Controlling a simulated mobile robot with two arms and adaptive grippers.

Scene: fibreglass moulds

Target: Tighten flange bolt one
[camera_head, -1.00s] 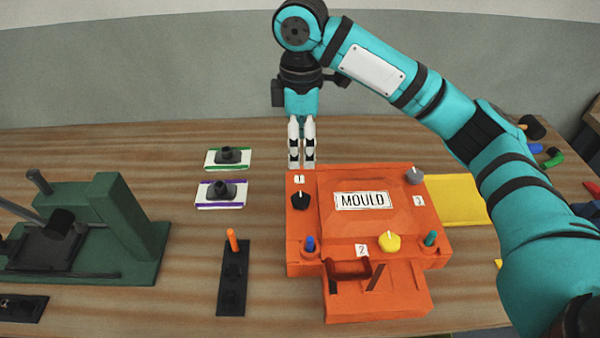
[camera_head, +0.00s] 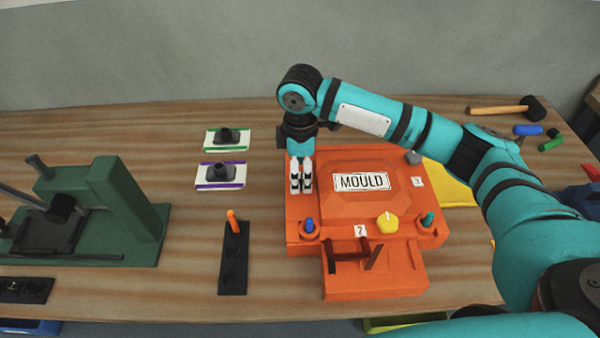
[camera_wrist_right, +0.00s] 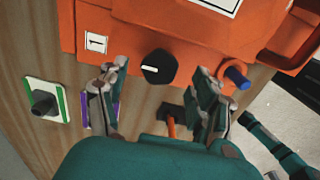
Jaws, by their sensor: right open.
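Flange bolt one is a round black knob (camera_wrist_right: 159,66) with a white pointer line, on the orange mould's flange beside a white label marked 1 (camera_wrist_right: 96,43). My right gripper (camera_wrist_right: 160,98) is open, with one finger on each side of the knob in the right wrist view. I see no contact with it. In the head view my right gripper (camera_head: 301,189) points down over the left back corner of the mould (camera_head: 340,215) and hides the black knob. My left gripper is not in view.
A yellow knob (camera_head: 388,224), a grey knob (camera_head: 414,158), a blue peg (camera_head: 309,225) and a green peg (camera_head: 428,219) stand on the mould. Left are two pads with black fittings, a black strip (camera_head: 233,270) with an orange peg, and a green press (camera_head: 125,210).

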